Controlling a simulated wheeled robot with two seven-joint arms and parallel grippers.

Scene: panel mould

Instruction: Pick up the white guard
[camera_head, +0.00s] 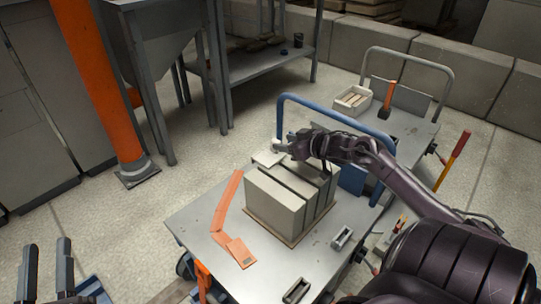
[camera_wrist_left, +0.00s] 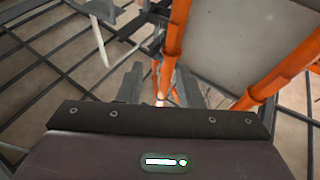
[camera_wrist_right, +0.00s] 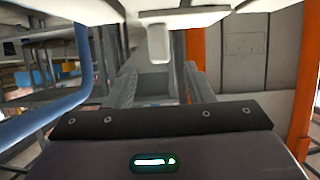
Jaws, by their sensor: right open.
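A small pale piece (camera_head: 280,147), probably the white guard, shows at the back of the grey panel mould (camera_head: 275,203), close to my right gripper. A large white part (camera_wrist_right: 180,14) with a short hanging tab fills the top of the right wrist view. The tab hangs between the lines of my right fingers (camera_wrist_right: 158,82), which are apart with nothing visibly clamped. In the head view my right gripper (camera_head: 292,146) is over the mould's back edge, partly hidden by its wrist. My left gripper (camera_head: 46,268) is open and empty at the lower left, away from the table.
The mould stands on a board on a metal cart table (camera_head: 195,222). An orange jointed strip (camera_head: 224,222) lies left of it. Small metal trays (camera_head: 342,238) lie at the right. A blue rail (camera_head: 325,107) rises behind. An orange column (camera_head: 100,80) stands at the left.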

